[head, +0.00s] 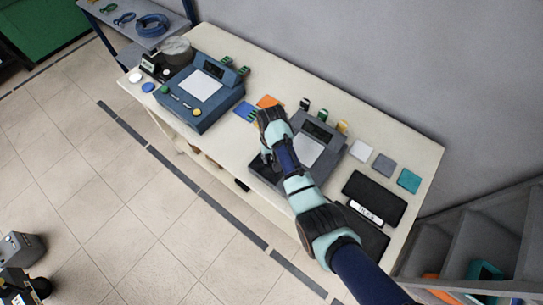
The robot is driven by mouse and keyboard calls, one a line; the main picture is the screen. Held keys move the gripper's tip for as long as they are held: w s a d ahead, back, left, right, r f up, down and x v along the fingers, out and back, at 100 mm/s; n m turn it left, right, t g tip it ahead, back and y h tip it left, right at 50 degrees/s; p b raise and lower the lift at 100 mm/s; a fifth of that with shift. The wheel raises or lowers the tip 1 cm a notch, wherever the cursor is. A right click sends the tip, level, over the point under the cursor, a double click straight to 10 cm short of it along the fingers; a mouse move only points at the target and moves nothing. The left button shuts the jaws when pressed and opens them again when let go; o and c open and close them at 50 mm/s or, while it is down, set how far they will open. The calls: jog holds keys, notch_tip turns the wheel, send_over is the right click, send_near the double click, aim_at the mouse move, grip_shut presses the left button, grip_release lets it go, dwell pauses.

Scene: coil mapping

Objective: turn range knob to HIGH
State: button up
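A grey instrument (331,142) with a small dark display (317,131) and a pale panel (307,152) stands on the bench, partly covered by my arm. My gripper (265,160) is small and dark here, at the left front part of this instrument. I cannot tell whether it touches the instrument or whether its fingers are open. A blue instrument (205,115) stands further left, with a pale panel, a green knob or button (166,89) and a yellow one (197,112) on its front. No range knob or HIGH marking can be made out. The grey instrument's front controls are hidden or too small to read.
The cream bench (225,150) carries blue and orange pads, white, grey and teal squares at the right, and a black tray (375,190) with a white label. Small terminals stand behind both instruments. A grey wall is behind. A shelf with blue coils (152,25) is at upper left.

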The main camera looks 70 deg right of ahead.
grip_shut()
jog(key=shift+r+m+p, duration=0.15)
jog(key=shift+m+p, duration=0.15)
jog(key=shift+p, duration=0.15)
jog(key=shift+s+m+p, duration=0.1)
jog(key=shift+m+p, duration=0.7)
jog(key=shift+m, duration=0.2)
jog(key=m+p, duration=0.2)
jog(key=m, duration=0.2)
jog(key=shift+s+m+p, duration=0.15)
jog(key=shift+m+p, duration=0.15)
jog(key=m, duration=0.2)
jog(key=m+p, duration=0.1)
jog(key=m, duration=0.1)
jog(key=m+p, duration=0.1)
jog(key=m, duration=0.1)
jog(key=shift+s, duration=0.25)
jog(key=m+p, duration=0.1)
jog(key=m, duration=0.5)
jog(key=shift+s+a+m+p, duration=0.1)
jog(key=shift+a+m+p, duration=0.1)
jog(key=shift+m+p, duration=0.15)
